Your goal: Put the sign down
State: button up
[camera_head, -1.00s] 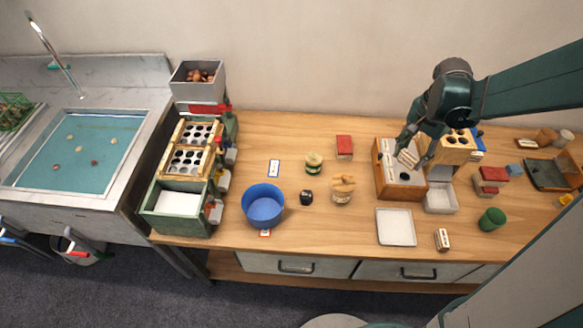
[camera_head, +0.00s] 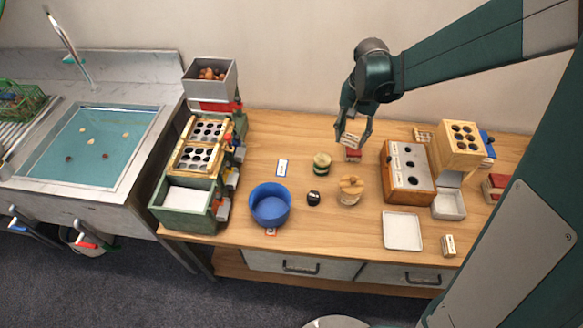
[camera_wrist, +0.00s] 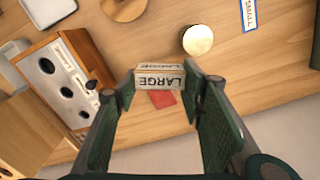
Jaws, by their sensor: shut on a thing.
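A small cream block sign (camera_wrist: 159,78) reading LARGE is held between the two fingertips of my gripper (camera_wrist: 160,84). In the head view, the sign (camera_head: 348,140) and my gripper (camera_head: 354,134) are over the back of the table, close to a red block (camera_head: 353,155). The red block (camera_wrist: 162,99) shows partly behind the sign in the wrist view. The exact height of the sign above the table is hard to tell. A blue-edged card (camera_head: 282,167) lies flat on the table to the left; in the wrist view this card (camera_wrist: 249,14) reads SMALL.
A wooden box with round holes (camera_head: 390,180) stands to the right. A round green-and-cream jar (camera_head: 321,164), a lidded wooden pot (camera_head: 350,190), a small black item (camera_head: 313,198) and a blue bowl (camera_head: 270,205) stand in front and left.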

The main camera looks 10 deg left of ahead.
jog(key=a+n, duration=0.4)
jog(key=a, duration=1.6)
send_over(292, 166)
notch_tip(292, 166, down, 5)
jog(key=shift+f, duration=0.35)
jog(key=shift+f, duration=0.15)
jog(key=shift+f+b, duration=0.55)
jog(key=shift+f, duration=2.45)
jog(key=shift+f+b, duration=0.45)
jog(key=shift+f, duration=1.4)
jog(key=shift+f, duration=0.1)
